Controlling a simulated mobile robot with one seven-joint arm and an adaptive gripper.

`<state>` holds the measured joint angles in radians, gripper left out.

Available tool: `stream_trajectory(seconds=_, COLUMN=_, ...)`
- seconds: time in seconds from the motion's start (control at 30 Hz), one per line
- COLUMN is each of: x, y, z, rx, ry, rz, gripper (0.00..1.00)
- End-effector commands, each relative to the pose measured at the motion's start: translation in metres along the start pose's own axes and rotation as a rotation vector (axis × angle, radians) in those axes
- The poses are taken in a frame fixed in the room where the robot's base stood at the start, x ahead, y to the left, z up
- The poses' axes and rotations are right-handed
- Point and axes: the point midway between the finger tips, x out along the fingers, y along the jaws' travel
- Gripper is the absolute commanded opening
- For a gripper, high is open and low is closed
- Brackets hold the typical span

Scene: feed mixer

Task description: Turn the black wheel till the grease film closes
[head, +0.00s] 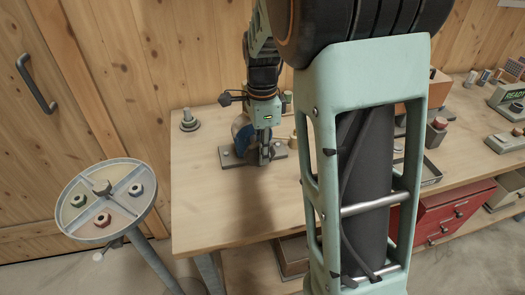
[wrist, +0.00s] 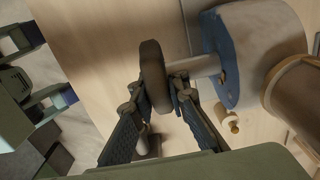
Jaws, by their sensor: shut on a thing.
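The black wheel (wrist: 152,72) shows edge-on in the wrist view, on a short pale shaft that runs to a blue-faced drum (wrist: 225,60). My gripper (wrist: 160,92) has one finger on each side of the wheel's rim and is shut on it. In the head view my gripper (head: 264,152) reaches down in front of the mixer (head: 240,134), which stands on a grey base plate (head: 230,158) on the workbench. The wheel is mostly hidden there behind my gripper. I cannot make out the grease film in either view.
The wooden workbench (head: 200,215) has free room at its front left. A round sectioned tray (head: 72,219) with several nuts stands at the left. A grey knob-like part (head: 188,121) stands at the back left. A red drawer box (head: 440,215) is at the right.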

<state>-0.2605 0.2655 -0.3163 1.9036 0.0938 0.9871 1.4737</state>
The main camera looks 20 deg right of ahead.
Motion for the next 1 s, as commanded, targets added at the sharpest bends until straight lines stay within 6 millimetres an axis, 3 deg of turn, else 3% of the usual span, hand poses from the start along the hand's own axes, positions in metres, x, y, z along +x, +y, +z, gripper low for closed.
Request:
stream_trajectory(seconds=0.37, x=-0.0034, y=0.0000, z=0.0033, rx=-0.006, ry=0.145, rz=0.001, gripper=0.00)
stream_trajectory(seconds=1.0, x=0.0016, y=-0.0013, z=0.0091, rx=-0.006, ry=0.738, rz=-0.004, gripper=0.00)
